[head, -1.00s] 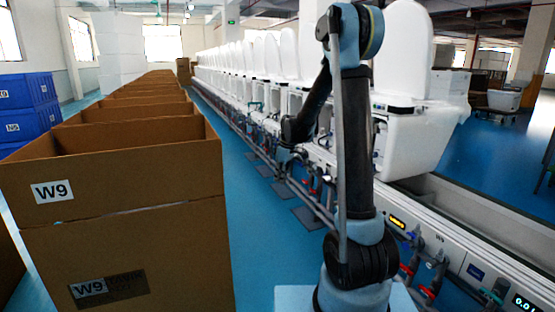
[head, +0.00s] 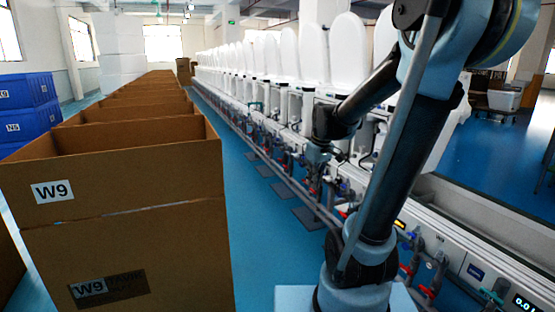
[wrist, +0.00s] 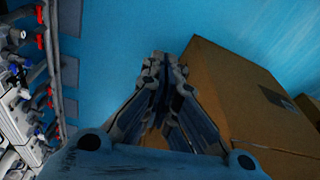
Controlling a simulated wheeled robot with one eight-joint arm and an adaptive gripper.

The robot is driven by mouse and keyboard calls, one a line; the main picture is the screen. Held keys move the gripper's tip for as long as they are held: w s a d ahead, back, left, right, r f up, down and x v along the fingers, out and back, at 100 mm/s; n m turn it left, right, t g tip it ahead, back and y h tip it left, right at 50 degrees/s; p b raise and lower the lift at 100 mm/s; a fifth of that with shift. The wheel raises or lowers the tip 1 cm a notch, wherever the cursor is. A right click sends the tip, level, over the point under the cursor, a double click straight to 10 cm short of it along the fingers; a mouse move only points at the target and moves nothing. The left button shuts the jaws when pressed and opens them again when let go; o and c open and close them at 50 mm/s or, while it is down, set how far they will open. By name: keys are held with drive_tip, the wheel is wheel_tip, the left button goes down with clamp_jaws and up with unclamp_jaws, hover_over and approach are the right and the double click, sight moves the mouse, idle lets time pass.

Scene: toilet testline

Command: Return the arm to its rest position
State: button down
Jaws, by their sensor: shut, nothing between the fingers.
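My gripper (wrist: 163,62) shows in the wrist view with its fingers together and nothing between them. It points down over the blue floor (wrist: 115,50), between the toilet line at the left and a cardboard box (wrist: 235,90) at the right. In the head view, my arm rises from its base at the bottom and leans right. Its elbow is at the top right, and its forearm reaches back left and down in front of the line. My gripper also shows in the head view (head: 316,184), hanging below the wrist, small and dark against the line's fittings.
A row of open cardboard boxes marked W9 (head: 120,235) runs along the left. A line of white toilets (head: 311,60) with pipes and red valves runs along the right. Blue crates (head: 28,105) stand at far left. A blue floor aisle (head: 262,230) lies between boxes and line.

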drive_tip(key=s+d+f+m, duration=0.3)
drive_tip(key=s, duration=0.6)
drive_tip(key=s+d+f+m+h, duration=0.1)
drive_tip(key=s+d+f+m, duration=0.2)
drive_tip(key=s, duration=0.6)
drive_tip(key=shift+s+d+f+t, duration=0.25)
drive_tip(key=shift+f+t, duration=0.15)
